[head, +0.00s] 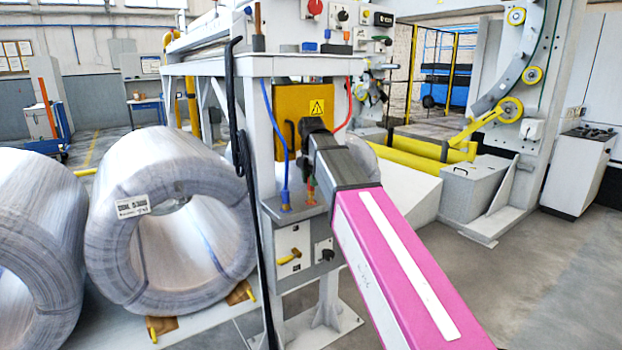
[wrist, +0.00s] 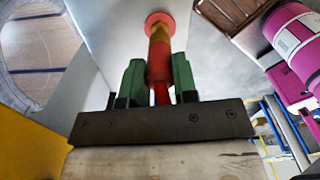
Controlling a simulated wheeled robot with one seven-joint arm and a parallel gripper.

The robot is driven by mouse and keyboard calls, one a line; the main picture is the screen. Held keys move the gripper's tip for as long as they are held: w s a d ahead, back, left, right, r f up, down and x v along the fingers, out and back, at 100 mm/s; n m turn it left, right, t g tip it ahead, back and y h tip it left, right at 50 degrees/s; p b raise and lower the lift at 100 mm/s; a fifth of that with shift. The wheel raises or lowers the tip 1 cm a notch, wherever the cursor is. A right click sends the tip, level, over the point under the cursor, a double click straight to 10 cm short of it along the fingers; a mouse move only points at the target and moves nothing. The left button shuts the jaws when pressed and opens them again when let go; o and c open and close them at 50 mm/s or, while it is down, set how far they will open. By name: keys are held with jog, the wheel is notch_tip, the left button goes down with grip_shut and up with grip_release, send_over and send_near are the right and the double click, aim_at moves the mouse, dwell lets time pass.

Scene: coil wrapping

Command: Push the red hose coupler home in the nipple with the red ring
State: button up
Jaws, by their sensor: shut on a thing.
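In the wrist view the red coupler (wrist: 160,62) stands between the two green-padded fingers of my gripper (wrist: 158,80), which is shut on it. The red hose (wrist: 161,95) leaves its near end. Beyond the coupler a short yellow stretch of the nipple (wrist: 158,34) shows, then the flat red ring (wrist: 159,19) against a pale surface. Coupler and nipple look roughly in line. In the head view my gripper (head: 309,180) is at the grey shelf of the machine; the coupler is small and partly hidden there by my arm. How deep the coupler sits on the nipple is hard to tell.
A blue coupler (head: 285,195) with a blue hose (head: 272,122) stands left of my gripper on the shelf (head: 272,207). A yellow panel (head: 290,105) is behind. A black cable (head: 236,130) hangs at the left. Large wire coils (head: 125,215) fill the left side.

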jog(key=shift+f, duration=1.05)
jog(key=o, duration=1)
jog(key=shift+o, duration=0.2)
notch_tip(320, 180, up, 11)
jog(key=shift+f, duration=0.1)
jog(key=shift+s, duration=0.1)
